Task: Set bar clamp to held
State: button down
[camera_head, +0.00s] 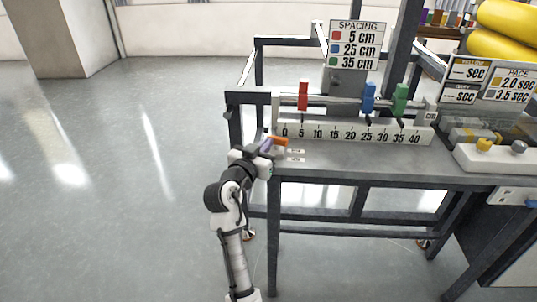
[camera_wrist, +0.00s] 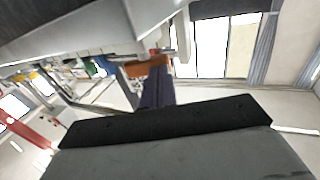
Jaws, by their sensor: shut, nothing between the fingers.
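An orange handle (camera_head: 280,141) sits at the left front corner of the bench, below the 0 end of the scale; it looks like the bar clamp's lever, though I cannot be sure. Two small label plates (camera_head: 296,155) lie beside it, their words too small to read. My gripper (camera_head: 271,144) comes in from the left with its purple fingers at the handle. In the wrist view the shut fingers (camera_wrist: 158,72) reach toward the orange handle (camera_wrist: 138,68), which is right at their tips. I cannot tell whether they touch. The rest of the clamp is hidden.
A numbered scale (camera_head: 350,132) runs along the bench, with red (camera_head: 303,96), blue (camera_head: 369,97) and green (camera_head: 400,99) sliders on a rail above it. A spacing sign (camera_head: 356,45) stands behind. A box with knobs (camera_head: 495,157) is at right. The floor at left is clear.

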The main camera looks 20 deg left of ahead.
jog(key=shift+w+a+m+g+h+b, duration=0.4)
jog(key=shift+w+m+g+h+b, duration=0.25)
jog(key=shift+m+h+b, duration=0.75)
jog(key=shift+w+a+m+g+h+b, duration=0.35)
jog(key=shift+w+m+g+h+b, duration=0.35)
jog(key=shift+h+b, duration=1.2)
jog(key=shift+w+a+m+g+h+b, duration=0.55)
jog(key=shift+m+h+b, duration=0.65)
jog(key=shift+h+b, duration=0.4)
jog(key=shift+w+d+b, duration=0.15)
jog(key=shift+w+b, duration=0.15)
jog(key=shift+w, duration=0.05)
